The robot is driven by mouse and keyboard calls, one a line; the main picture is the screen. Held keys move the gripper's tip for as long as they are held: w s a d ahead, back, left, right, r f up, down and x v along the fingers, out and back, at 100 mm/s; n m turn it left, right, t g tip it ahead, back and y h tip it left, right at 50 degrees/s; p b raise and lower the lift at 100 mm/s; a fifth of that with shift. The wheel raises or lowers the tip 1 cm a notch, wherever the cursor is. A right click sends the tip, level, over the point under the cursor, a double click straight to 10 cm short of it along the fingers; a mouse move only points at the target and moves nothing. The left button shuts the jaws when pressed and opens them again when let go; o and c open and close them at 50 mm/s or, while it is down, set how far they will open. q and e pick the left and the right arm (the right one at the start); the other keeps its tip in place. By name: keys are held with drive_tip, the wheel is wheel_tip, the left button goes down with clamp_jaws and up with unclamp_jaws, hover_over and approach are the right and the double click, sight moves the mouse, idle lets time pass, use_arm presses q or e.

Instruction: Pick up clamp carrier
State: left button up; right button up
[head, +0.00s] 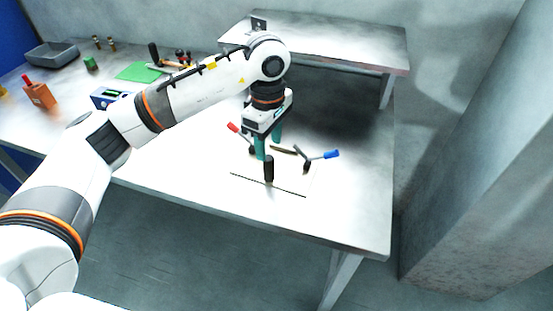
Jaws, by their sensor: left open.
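What looks like the clamp carrier (269,171) is on the white table below my left gripper. I see an upright black knob, a dark bar lying across the table, a red-tipped lever (233,128) on the left and a blue-tipped lever (330,155) on the right. My left gripper (268,149) points down with its teal fingers apart, above or just behind the black knob. Whether a finger touches any part cannot be told. The fingers and wrist hide some of the middle. My right gripper is out of view.
The white table (350,205) is clear at its right and front. At the left stand a grey tray (52,54), an orange block (40,96), a green mat (138,72) and several tools. A second table (350,42) stands behind, and a grey pillar (470,180) rises at the right.

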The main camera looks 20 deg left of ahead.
sight(268, 158)
use_arm(q)
drive_tip(key=shift+f, duration=0.55)
drive_tip(key=shift+w+f, duration=0.1)
drive_tip(key=shift+f, duration=0.5)
wheel_tip(268, 158, down, 4)
drive_tip(key=shift+a+r+p, duration=0.15)
drive_tip(key=shift+r+p, duration=0.05)
drive_tip(key=shift+p, duration=0.55)
drive_tip(key=shift+f, duration=0.45)
clamp_jaws()
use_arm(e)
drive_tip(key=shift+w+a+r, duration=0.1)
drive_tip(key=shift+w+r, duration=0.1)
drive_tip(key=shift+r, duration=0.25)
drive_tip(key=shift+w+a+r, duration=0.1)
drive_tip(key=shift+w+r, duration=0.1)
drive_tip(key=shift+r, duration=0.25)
